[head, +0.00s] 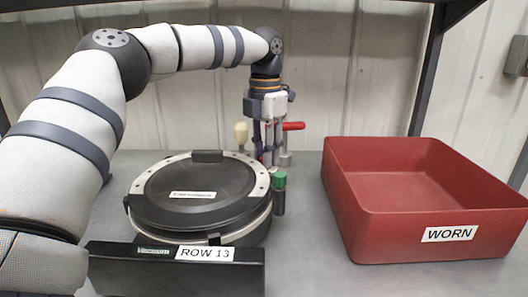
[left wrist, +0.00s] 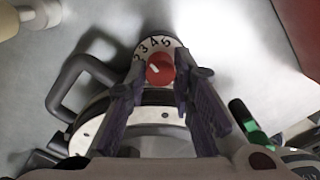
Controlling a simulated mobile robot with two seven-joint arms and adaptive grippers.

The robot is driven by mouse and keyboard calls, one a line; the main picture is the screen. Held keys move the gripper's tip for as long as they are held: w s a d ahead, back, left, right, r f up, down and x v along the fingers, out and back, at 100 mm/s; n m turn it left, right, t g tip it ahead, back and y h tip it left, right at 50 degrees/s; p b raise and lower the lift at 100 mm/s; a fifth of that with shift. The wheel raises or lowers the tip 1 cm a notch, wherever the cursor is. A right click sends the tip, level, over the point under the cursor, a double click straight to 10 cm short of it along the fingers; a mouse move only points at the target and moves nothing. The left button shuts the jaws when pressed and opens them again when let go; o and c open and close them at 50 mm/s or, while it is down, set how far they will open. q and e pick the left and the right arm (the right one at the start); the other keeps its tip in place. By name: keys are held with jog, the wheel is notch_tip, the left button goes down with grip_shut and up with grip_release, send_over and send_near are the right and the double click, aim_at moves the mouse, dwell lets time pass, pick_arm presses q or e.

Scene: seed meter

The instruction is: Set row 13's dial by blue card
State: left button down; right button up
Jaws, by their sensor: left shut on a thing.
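My left gripper (head: 270,150) points down at the meter's far right side. In the left wrist view its fingers (left wrist: 168,80) are shut on a red dial knob (left wrist: 160,68) with a white pointer mark leaning to the upper left. No blue card is in view. My right gripper is not in view.
A red bin labelled WORN (head: 450,234) stands at the right. A green-capped dark cylinder (head: 279,182) stands close by the meter's right side. A cream knob-topped item (head: 241,133) and a red handle (head: 293,126) are near the gripper. Grey table is clear between meter and bin.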

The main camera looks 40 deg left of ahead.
pick_arm(q)
jog(key=shift+m, duration=0.6)
jog(key=c, duration=1.7)
grip_release()
jog(key=shift+o, duration=0.2)
notch_tip(320, 180, up, 8)
jog(key=shift+f, duration=0.2)
